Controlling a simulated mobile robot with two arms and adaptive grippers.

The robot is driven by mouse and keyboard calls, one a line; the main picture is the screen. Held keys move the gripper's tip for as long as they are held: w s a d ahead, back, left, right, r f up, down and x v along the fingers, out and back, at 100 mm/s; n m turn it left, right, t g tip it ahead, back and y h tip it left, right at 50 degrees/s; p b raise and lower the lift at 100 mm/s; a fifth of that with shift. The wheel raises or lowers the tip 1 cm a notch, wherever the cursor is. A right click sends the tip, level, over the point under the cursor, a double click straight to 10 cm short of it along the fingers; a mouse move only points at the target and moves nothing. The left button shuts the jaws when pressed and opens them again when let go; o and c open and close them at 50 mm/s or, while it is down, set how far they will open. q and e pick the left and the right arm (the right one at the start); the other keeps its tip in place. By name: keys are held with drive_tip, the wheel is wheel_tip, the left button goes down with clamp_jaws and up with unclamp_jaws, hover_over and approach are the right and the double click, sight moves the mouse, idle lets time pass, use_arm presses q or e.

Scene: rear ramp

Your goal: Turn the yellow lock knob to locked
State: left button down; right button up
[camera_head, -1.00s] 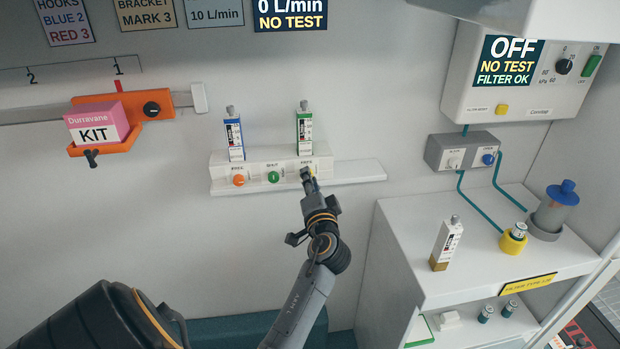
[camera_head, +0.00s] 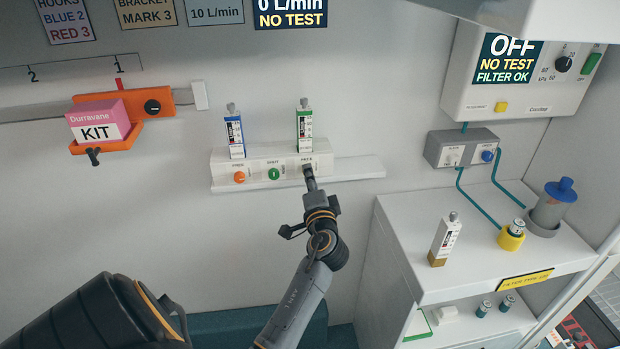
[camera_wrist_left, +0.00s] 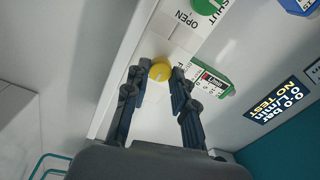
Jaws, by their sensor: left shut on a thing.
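The yellow lock knob (camera_wrist_left: 160,71) is on the front of the white wall block (camera_head: 222,176), at its right end. In the wrist view the knob sits between my two fingertips and bears a pale pointer line. My left gripper (camera_head: 309,172) is shut on the knob, with a finger on each side; it also shows in the left wrist view (camera_wrist_left: 159,73). In the head view the gripper hides the knob, and the small label above it is too blurred to read surely. My right gripper is not in view.
On the block are an orange knob (camera_head: 239,177) and a green knob (camera_head: 273,174). A white cabinet (camera_head: 470,272) stands at right.

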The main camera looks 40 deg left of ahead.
use_arm(q)
drive_tip(key=c, duration=1.1)
unclamp_jaws()
drive_tip(key=shift+r, duration=0.1)
drive_tip(key=v, duration=1.2)
drive_tip(key=shift+w, duration=0.15)
